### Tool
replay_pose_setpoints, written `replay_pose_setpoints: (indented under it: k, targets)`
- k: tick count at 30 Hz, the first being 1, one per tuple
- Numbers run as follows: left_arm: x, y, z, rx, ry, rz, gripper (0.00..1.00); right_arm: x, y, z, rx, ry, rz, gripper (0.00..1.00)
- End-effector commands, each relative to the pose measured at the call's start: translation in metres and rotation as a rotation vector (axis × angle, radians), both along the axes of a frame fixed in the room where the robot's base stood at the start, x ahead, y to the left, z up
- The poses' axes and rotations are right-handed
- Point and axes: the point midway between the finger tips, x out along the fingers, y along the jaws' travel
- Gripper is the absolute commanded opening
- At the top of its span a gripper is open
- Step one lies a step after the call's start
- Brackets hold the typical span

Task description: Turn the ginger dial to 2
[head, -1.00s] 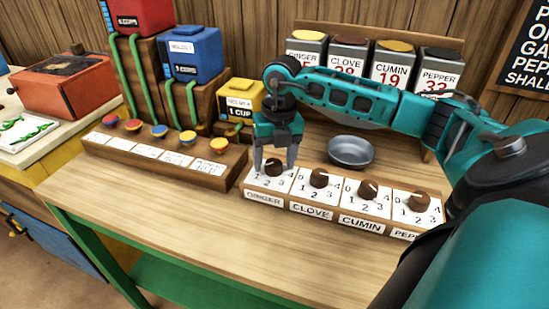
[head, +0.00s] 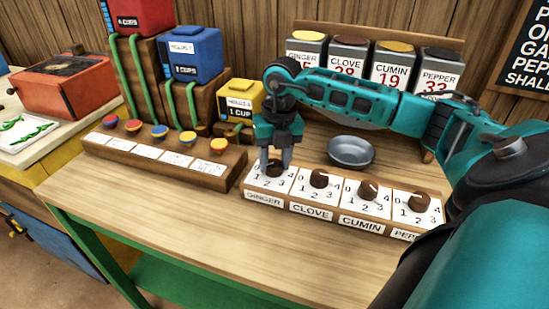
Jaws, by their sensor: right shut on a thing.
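The ginger dial (head: 275,169) is a small dark brown knob on the left panel of a wooden dial block (head: 330,221). Numbers are printed around it and a GINGER label is below. My right gripper (head: 274,167) points down over this dial with its fingers on either side, shut on the knob. The fingers partly hide the knob, and I cannot tell which number it points to. The clove dial (head: 319,178), cumin dial (head: 367,191) and pepper dial (head: 419,201) sit to its right. My left gripper is not in view.
Behind the block stands a grey metal bowl (head: 351,152), with spice canisters (head: 395,65) behind it. A wooden strip with colored knobs (head: 165,160) lies to the left, near a yellow box (head: 240,100). The front tabletop (head: 190,235) is clear.

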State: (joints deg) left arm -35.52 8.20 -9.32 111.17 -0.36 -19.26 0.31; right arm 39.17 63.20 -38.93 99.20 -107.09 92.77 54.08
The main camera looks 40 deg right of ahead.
Motion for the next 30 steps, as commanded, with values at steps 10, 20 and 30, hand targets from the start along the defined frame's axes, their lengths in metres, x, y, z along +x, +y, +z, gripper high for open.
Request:
replay_pose_setpoints:
  k: [10, 20, 30]
  targets:
    - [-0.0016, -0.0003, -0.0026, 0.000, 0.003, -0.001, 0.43, 0.0012, -0.0001, 0.0007, 0.000, -0.003, 0.122, 0.13]
    - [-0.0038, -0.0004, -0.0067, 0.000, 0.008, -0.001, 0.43, 0.0019, 0.0000, 0.0007, 0.001, -0.003, 0.393, 0.13]
    - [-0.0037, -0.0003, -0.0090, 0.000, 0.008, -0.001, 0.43, 0.0025, 0.0006, 0.0009, 0.001, -0.003, 0.643, 0.13]
